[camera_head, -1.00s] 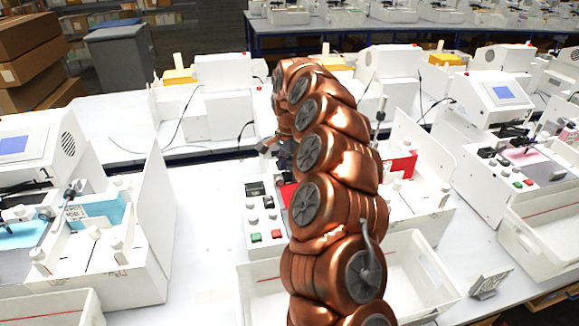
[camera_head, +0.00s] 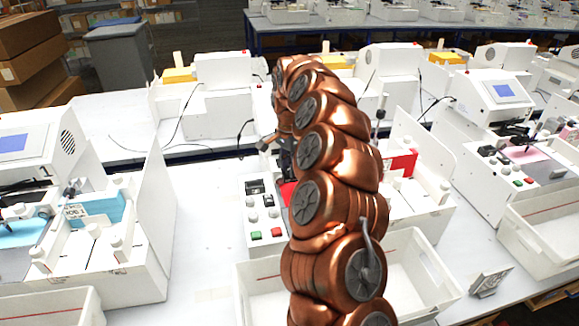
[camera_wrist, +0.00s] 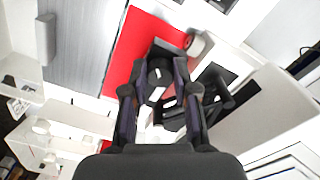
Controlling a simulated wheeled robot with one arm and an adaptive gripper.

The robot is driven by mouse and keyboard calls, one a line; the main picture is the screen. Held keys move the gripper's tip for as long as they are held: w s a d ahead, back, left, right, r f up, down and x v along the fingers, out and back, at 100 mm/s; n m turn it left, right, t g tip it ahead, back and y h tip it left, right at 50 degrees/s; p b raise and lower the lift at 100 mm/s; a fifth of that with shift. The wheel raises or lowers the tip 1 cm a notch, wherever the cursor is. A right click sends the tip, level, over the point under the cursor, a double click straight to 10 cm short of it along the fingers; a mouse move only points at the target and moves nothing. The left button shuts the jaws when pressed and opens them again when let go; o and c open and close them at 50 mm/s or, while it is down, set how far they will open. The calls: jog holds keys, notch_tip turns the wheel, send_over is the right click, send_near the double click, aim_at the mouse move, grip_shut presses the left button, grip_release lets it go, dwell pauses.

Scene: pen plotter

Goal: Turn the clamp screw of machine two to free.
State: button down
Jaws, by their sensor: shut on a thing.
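The middle machine (camera_head: 253,215), with a red sheet or panel, stands behind and beside my copper arm. I take it for machine two; its number is hidden. My gripper (camera_wrist: 160,92) reaches down over its red surface (camera_wrist: 137,48) in the wrist view. The two dark fingers are closed around a black knob-like part (camera_wrist: 160,72), which I take for the clamp screw. Its lower part is hidden between the fingers, and its turn position cannot be read. In the head view the arm mostly hides my gripper (camera_head: 286,152) and the screw.
Machine one (camera_head: 105,235), with a blue block, stands at the left. Another white machine (camera_head: 500,105) with a pink sheet is at the right. A white bin (camera_head: 430,262) lies in front of the middle machine. Bare table (camera_head: 200,225) shows between the left and middle machines.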

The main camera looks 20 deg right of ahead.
jog(key=shift+f, duration=0.1)
jog(key=n+b, duration=0.3)
jog(key=b, duration=0.1)
jog(key=shift+d+f+n, duration=0.1)
jog(key=shift+f+n, duration=0.05)
jog(key=shift+n, duration=0.25)
jog(key=n+b, duration=0.2)
jog(key=n, duration=0.3)
jog(key=shift+n+b, duration=0.3)
jog(key=shift+b, duration=0.1)
jog(key=n, duration=0.3)
jog(key=n+b, duration=0.1)
jog(key=n, duration=0.1)
jog(key=shift+s+d+r, duration=0.1)
jog(key=shift+r, duration=0.15)
jog(key=n, duration=0.5)
jog(key=shift+n, duration=0.3)
jog(key=c, duration=0.9)
grip_release()
